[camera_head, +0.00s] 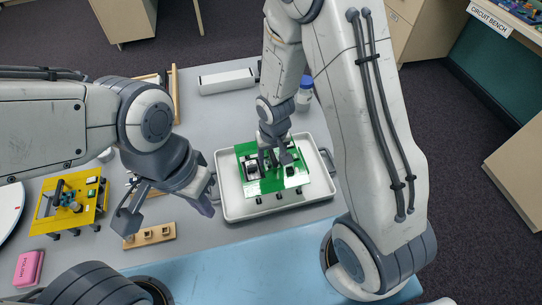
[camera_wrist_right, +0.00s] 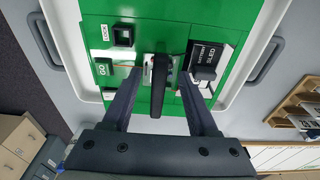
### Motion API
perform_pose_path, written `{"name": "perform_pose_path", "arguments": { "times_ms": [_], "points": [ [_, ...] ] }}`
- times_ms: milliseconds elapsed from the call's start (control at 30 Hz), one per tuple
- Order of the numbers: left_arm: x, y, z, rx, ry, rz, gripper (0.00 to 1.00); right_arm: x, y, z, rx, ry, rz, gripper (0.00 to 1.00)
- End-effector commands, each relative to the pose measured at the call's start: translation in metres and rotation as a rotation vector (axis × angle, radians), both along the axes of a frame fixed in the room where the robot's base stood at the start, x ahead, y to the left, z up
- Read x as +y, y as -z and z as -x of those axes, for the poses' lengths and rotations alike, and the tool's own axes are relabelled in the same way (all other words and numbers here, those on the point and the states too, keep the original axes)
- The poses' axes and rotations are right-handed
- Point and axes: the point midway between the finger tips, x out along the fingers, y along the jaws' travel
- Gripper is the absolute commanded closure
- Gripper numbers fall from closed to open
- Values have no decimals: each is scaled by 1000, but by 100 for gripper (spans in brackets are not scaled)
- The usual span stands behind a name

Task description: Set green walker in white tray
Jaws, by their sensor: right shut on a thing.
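The green walker (camera_head: 258,186) is a flat green board with black parts on top and short dark legs along its near edge. It is over the white tray (camera_head: 237,213), inside the rim as seen from above; I cannot tell whether its legs touch the tray floor. My right gripper (camera_head: 273,163) is shut on the walker's middle. In the right wrist view, the fingers (camera_wrist_right: 158,82) flank a black upright part on the green board (camera_wrist_right: 140,30), and the tray rim shows around it. My left gripper (camera_head: 166,213) is open and empty, left of the tray.
A yellow walker (camera_head: 90,214) stands on the left of the grey table. A wooden block with holes (camera_head: 150,236) lies below my left gripper, and a pink block (camera_head: 29,268) is front left. A white box (camera_head: 226,81) and blue-capped bottle (camera_head: 304,95) stand behind the tray.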

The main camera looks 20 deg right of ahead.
Motion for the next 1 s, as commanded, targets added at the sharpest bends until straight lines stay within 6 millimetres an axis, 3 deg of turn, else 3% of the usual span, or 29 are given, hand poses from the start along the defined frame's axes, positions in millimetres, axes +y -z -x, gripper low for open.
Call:
{"name": "perform_pose_path", "arguments": {
  "times_ms": [100, 133, 200, 600, 1000],
  "points": [
    [0, 5, 0, 0, 0, 0, 100, 0, 4, 0, -1, 0, 0, 100],
    [0, 4, 0, 0, 0, 0, 100, 0, 3, 0, 0, 0, 0, 33],
    [0, 3, 0, 0, 0, 0, 100, 0, 3, 0, 0, 0, 0, 10],
    [0, -3, 0, 0, 0, 0, 100, 0, -5, 0, -1, 0, 0, 10],
    [0, -17, 0, 0, 0, 0, 100, 0, -85, 9, -6, 0, -1, 10]
  ]
}}
